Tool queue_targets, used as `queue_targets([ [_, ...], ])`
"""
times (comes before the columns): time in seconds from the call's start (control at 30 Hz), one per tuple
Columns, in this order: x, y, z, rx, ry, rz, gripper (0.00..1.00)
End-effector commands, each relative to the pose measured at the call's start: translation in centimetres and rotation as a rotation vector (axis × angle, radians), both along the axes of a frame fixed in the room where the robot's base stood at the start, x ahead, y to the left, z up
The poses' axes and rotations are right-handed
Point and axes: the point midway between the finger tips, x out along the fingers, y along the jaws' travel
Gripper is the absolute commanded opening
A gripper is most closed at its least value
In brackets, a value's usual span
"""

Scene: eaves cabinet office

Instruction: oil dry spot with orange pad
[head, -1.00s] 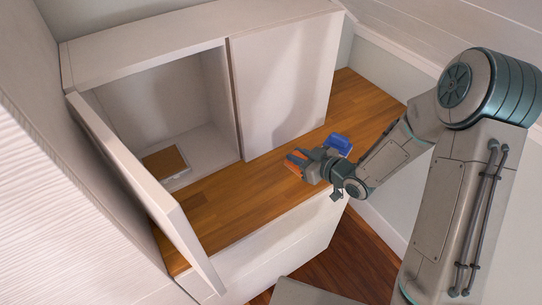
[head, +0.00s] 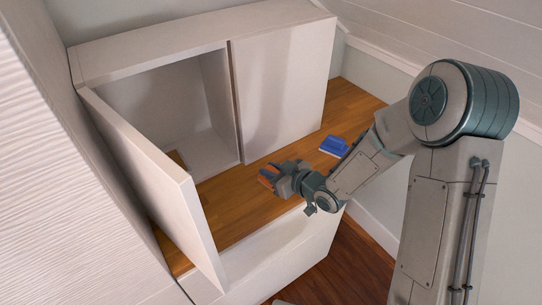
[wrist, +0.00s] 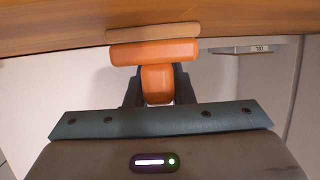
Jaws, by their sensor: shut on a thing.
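My gripper (head: 284,177) is shut on the orange pad (head: 267,178), over the front part of the wooden counter. In the wrist view the orange pad (wrist: 155,52) has a block-like grip between my fingers (wrist: 157,86) and a tan layer along its far face. That face is turned towards a wood surface; I cannot tell whether they touch. A brown wooden board (head: 179,159) lies inside the open left cabinet, mostly hidden behind the open door. No dry spot can be made out on the visible part.
A blue block-like thing (head: 334,146) lies on the wooden counter (head: 350,105) to the right. The right cabinet door (head: 280,90) is shut.

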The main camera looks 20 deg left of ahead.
Motion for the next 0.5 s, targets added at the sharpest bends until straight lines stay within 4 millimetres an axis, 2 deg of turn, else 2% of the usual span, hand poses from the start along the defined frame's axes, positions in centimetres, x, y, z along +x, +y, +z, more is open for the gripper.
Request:
queue_targets([
  [0.1, 0.0, 0.0, 2.8, 0.0, -0.008, 0.001, 0.0],
  [0.5, -0.2, 0.2, 6.1, 0.0, -0.004, 0.006, 0.0],
])
